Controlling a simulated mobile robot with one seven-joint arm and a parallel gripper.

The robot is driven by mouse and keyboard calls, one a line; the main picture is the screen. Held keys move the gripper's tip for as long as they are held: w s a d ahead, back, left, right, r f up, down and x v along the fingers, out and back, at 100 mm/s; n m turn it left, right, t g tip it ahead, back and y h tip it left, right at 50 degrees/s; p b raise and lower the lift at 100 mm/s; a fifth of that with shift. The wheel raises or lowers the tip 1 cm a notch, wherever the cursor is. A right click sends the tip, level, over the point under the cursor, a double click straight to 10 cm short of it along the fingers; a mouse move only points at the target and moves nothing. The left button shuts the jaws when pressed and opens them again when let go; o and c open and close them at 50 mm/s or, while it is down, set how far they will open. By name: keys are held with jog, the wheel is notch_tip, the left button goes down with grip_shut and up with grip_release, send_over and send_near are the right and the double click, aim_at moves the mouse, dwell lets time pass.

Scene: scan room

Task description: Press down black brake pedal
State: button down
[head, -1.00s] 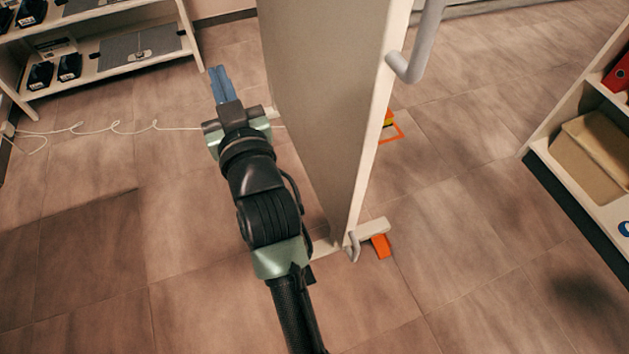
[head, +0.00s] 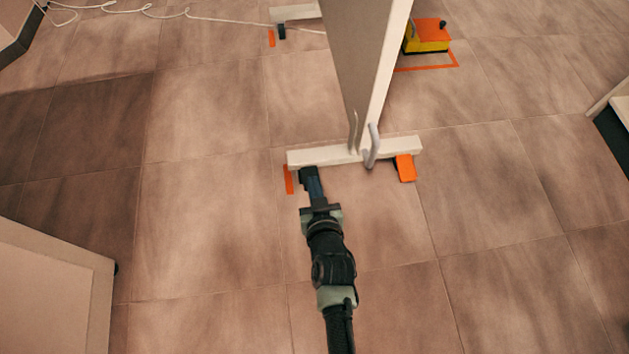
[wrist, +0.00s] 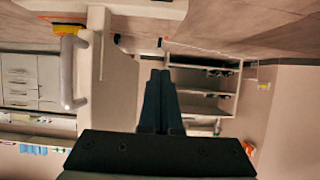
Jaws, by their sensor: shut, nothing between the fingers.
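A white screen panel stands on a white foot bar (head: 335,156). A small black pedal (head: 308,173) juts from the left end of that bar, low over the floor. My gripper (head: 314,180) is shut and empty, its blue fingertips over or right beside the pedal in the head view. I cannot tell whether they touch it. In the wrist view my shut fingers (wrist: 160,90) show in the middle, with the foot bar (wrist: 145,7) at the top edge; the pedal cannot be made out there. An orange pedal (head: 406,168) sits at the bar's right end.
The panel (head: 365,60) with grey handles (head: 372,145) rises just beyond my gripper. Orange tape (head: 288,180) marks the floor by the bar. A yellow and orange box (head: 427,37) stands behind. A white cabinet (head: 50,290) is at the lower left. Floor around is mostly clear.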

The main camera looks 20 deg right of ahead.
jog(key=s+f, duration=0.1)
jog(key=f, duration=0.1)
jog(key=s+f, duration=0.1)
jog(key=shift+s+f+b, duration=0.2)
jog(key=shift+f+b, duration=0.1)
jog(key=shift+f, duration=0.1)
jog(key=shift+w, duration=0.1)
jog(key=b+x, duration=0.3)
jog(key=x, duration=0.2)
jog(key=f+b+x, duration=0.1)
jog(key=b+x, duration=0.3)
jog(key=x, duration=0.1)
jog(key=shift+s+a+f+b, duration=0.1)
jog(key=shift+s+f+b, duration=0.1)
jog(key=shift+f+b, duration=0.3)
jog(key=shift+s+a+f+b, duration=0.1)
jog(key=shift+s+f+b, duration=0.1)
jog(key=shift+f+b, duration=0.25)
jog(key=shift+s+f+b, duration=0.2)
jog(key=shift+f+b, duration=0.3)
jog(key=shift+f, duration=0.2)
